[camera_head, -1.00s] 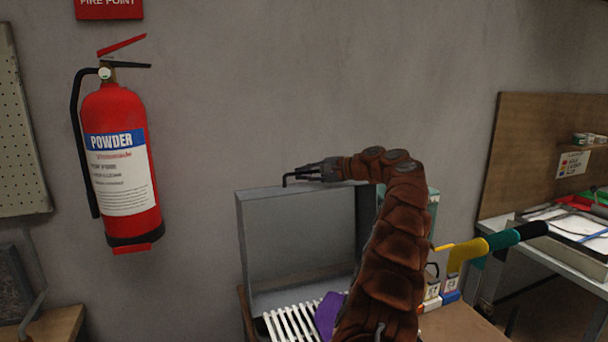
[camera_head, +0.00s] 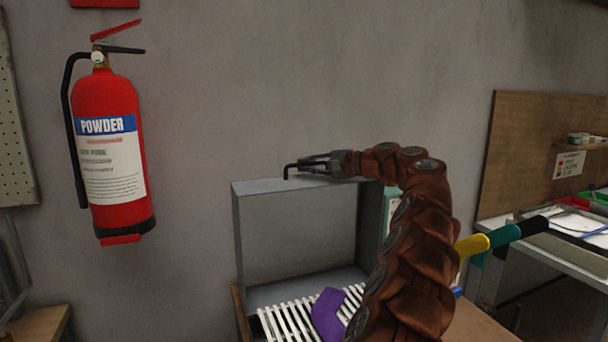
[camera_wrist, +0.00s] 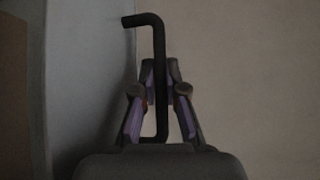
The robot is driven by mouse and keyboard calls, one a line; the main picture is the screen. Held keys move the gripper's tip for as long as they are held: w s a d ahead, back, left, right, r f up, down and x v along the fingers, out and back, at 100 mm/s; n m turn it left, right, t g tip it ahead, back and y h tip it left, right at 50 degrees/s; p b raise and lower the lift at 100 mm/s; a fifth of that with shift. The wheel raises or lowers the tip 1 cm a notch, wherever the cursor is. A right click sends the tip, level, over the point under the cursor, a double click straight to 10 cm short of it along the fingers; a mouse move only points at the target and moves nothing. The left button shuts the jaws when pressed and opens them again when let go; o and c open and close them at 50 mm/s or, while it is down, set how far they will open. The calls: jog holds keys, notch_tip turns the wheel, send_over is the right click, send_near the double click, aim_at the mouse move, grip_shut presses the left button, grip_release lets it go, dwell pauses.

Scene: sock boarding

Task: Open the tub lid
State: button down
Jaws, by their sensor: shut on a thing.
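The tub's grey lid (camera_head: 300,232) stands upright at the back of the tub, its hollow inner side facing the head camera. Below it lie white slats (camera_head: 283,323) with a purple piece (camera_head: 328,312) on them. My gripper (camera_head: 308,165) is at the lid's top edge, pointing left. It is shut on a thin black bent rod (camera_head: 286,173), whose hooked end points down by that edge; I cannot tell whether it touches. The wrist view shows the bent rod (camera_wrist: 160,60) between the two fingers (camera_wrist: 160,98). My arm hides the tub's right part.
A red fire extinguisher (camera_head: 113,160) hangs on the wall at left. Yellow, teal and black handles (camera_head: 503,235) stick out right of my arm. A side table (camera_head: 560,258) with a tray stands at far right. The wall space above the lid is clear.

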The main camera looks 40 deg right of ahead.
jog(key=shift+s+a+r+n+b, duration=0.1)
jog(key=shift+s+a+n+b, duration=0.05)
jog(key=shift+s+b, duration=0.4)
jog(key=shift+s+a+r+n+b, duration=0.15)
jog(key=shift+s+b, duration=0.2)
jog(key=shift+s, duration=0.3)
jog(key=c, duration=1.5)
grip_release()
jog(key=v, duration=1.2)
jog(key=shift+f, duration=0.25)
